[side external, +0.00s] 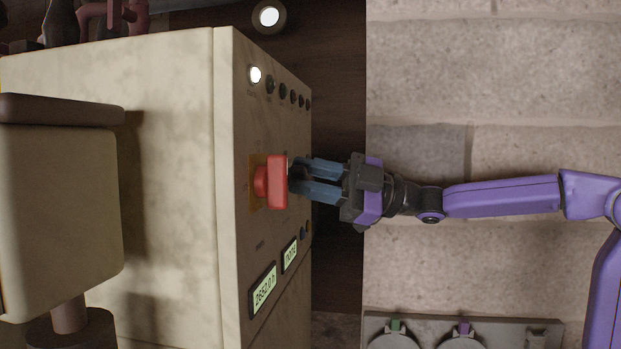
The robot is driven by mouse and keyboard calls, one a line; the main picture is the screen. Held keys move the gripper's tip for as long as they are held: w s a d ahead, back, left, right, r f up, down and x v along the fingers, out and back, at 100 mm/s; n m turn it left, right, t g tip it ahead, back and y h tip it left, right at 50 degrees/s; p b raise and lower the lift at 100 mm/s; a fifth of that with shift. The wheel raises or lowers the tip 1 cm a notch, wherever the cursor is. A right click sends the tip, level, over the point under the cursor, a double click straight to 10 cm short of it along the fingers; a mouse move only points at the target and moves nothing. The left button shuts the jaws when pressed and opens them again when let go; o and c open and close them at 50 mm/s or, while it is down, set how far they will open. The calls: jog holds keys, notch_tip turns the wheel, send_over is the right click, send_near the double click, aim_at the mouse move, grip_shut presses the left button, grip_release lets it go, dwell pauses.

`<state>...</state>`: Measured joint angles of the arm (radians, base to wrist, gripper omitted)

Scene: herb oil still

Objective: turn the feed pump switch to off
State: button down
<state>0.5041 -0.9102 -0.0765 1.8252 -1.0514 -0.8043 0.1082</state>
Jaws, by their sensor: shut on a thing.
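The still's control panel (240,120) is the narrow front face of a cream cabinet, seen at a steep angle. A large red switch handle (277,182) stands out from a yellow plate on it. My gripper (294,178) reaches in from the right, its two blue-grey fingers pointing at the panel just beyond the red handle. The fingers are shut on a small dark switch knob (294,173), mostly hidden by the red handle and the fingers. I cannot read its label or tell which way it is turned.
One lit white lamp (255,75) and several dark lamps run along the panel's top. Two lit displays (263,290) sit lower down. A cream block (60,205) stands at the left. A grey fixture (460,330) lies at the bottom right. Stone wall fills the right background.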

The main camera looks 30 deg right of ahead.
jog(key=c, duration=1.1)
grip_release()
jog(key=v, duration=1.7)
jog(key=shift+d, duration=0.2)
